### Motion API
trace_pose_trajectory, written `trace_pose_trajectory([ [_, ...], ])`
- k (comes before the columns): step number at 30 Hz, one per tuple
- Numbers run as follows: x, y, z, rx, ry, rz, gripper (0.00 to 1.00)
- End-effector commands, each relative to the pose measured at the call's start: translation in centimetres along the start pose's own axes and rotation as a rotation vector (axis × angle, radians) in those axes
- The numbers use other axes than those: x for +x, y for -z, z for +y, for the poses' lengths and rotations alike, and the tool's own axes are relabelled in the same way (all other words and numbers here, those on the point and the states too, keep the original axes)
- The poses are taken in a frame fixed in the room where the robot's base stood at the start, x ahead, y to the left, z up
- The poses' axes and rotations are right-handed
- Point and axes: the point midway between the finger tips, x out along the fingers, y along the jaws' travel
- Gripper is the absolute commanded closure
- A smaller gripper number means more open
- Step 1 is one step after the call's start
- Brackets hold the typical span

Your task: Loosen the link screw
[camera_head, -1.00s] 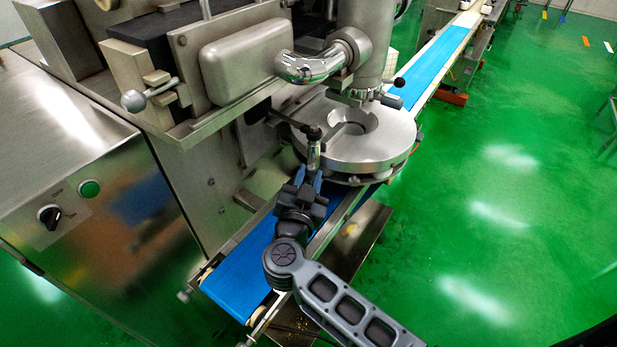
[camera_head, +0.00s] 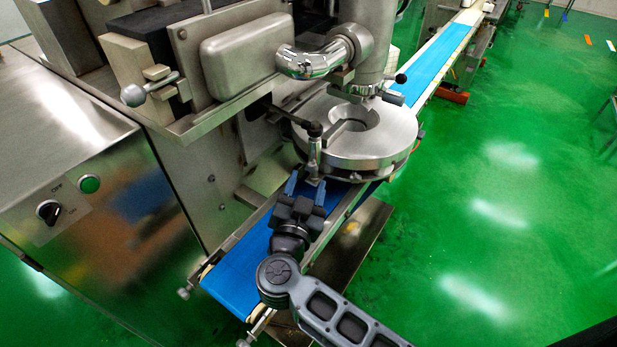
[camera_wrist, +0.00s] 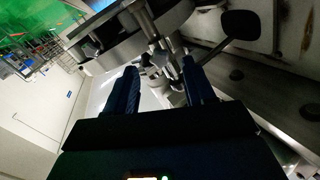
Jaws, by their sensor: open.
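What looks like the link screw is an upright metal rod (camera_head: 313,156) with a dark cap and lever, at the near left edge of the round steel disc (camera_head: 375,148). My gripper (camera_head: 306,184) is open and empty below and in front of the rod, over the blue belt. Its two blue fingers point up toward the rod, and I see no contact. In the wrist view my gripper (camera_wrist: 160,68) is also open, with metal rods and fittings (camera_wrist: 172,66) ahead between the fingertips. I cannot tell there which part is the screw.
The blue conveyor belt (camera_head: 240,282) runs under the disc. The steel machine body (camera_head: 170,190) with a green button (camera_head: 89,185) and a black switch (camera_head: 48,212) stands at left. The green floor (camera_head: 500,200) at right is clear.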

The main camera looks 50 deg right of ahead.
Motion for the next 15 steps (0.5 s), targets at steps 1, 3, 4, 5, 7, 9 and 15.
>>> trace_pose_trajectory([
  [1,-0.9,-0.1,0.0,0.001,0.002,-0.001,0.46],
  [3,-2.0,-0.1,0.0,0.000,0.002,-0.001,0.46],
  [4,-2.4,-0.1,0.0,0.000,0.002,0.000,0.46],
  [5,-2.8,-0.1,0.0,0.000,0.003,-0.001,0.46],
  [7,-3.5,-0.1,0.0,0.001,0.002,0.000,0.46],
  [9,-4.0,-0.1,0.0,0.001,0.001,0.000,0.46],
  [15,-4.3,0.0,0.0,0.001,0.001,0.000,0.46],
])
